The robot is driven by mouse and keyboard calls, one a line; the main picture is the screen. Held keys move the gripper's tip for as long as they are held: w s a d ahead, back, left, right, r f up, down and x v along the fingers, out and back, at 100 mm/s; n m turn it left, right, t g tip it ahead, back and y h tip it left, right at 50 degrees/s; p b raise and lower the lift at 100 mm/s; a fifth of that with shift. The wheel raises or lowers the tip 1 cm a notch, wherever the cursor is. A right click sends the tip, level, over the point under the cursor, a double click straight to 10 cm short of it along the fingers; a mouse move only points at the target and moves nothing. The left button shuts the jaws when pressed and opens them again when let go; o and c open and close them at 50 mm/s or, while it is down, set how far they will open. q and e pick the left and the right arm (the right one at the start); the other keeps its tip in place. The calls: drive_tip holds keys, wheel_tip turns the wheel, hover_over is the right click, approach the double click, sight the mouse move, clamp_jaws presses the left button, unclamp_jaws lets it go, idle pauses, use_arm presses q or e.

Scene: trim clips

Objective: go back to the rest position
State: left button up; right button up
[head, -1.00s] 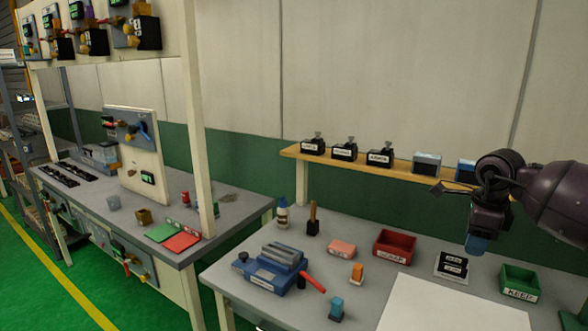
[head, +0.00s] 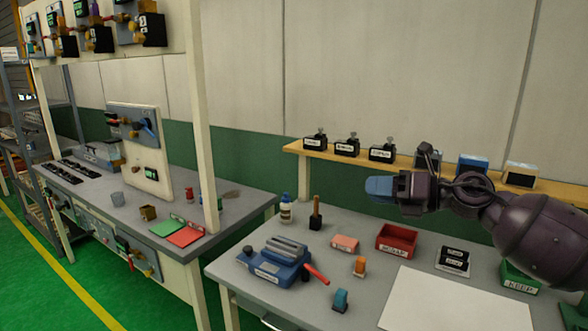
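My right arm comes in from the right, raised over the back of the grey workbench (head: 325,239). My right gripper (head: 381,188) points left, with blue fingertips in front of the wall and near the wooden shelf in the picture. The fingertips show as one blue shape from the side, so I cannot tell whether they are apart. No held object can be made out. My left gripper is not in view. My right forearm covers part of the shelf and of the green KEEP bin (head: 519,281).
The bench holds a blue vise (head: 275,262) with a red handle, a red bin (head: 397,240), a pink block (head: 345,243), an orange piece (head: 360,265), a blue piece (head: 340,300) and a white sheet (head: 455,302). The wooden shelf (head: 296,147) carries several small boxes.

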drive_tip(key=s+d+f+m+t+h+b, duration=0.2)
drive_tip(key=s+f+m+t+h, duration=0.15)
drive_tip(key=f+m, duration=0.7)
drive_tip(key=s+d+f+m+t+h+b, duration=0.1)
drive_tip(key=s+d+f+m+t+h, duration=0.2)
drive_tip(key=f+m, duration=0.7)
drive_tip(key=s+d+f+m+t+h+b, duration=0.1)
drive_tip(key=s+f+m+t+h+b, duration=0.2)
drive_tip(key=f+m, duration=0.7)
drive_tip(key=s+d+f+m+g+h+b, duration=0.1)
drive_tip(key=s+f+m+h, duration=0.1)
drive_tip(key=s+f, duration=0.5)
drive_tip(key=s+d+f+m+g+h, duration=0.1)
drive_tip(key=s+f+m, duration=0.3)
drive_tip(key=s+f, duration=0.4)
drive_tip(key=s+d+f+m+g+h+b, duration=0.1)
drive_tip(key=s+d+f+m+g+h, duration=0.1)
drive_tip(key=s+f, duration=0.6)
drive_tip(key=shift+s+d+f+m+g+h+b, duration=0.15)
drive_tip(key=shift+d+f+m+g+h+b, duration=0.2)
drive_tip(key=shift+m+g, duration=0.35)
drive_tip(key=shift+r, duration=0.1)
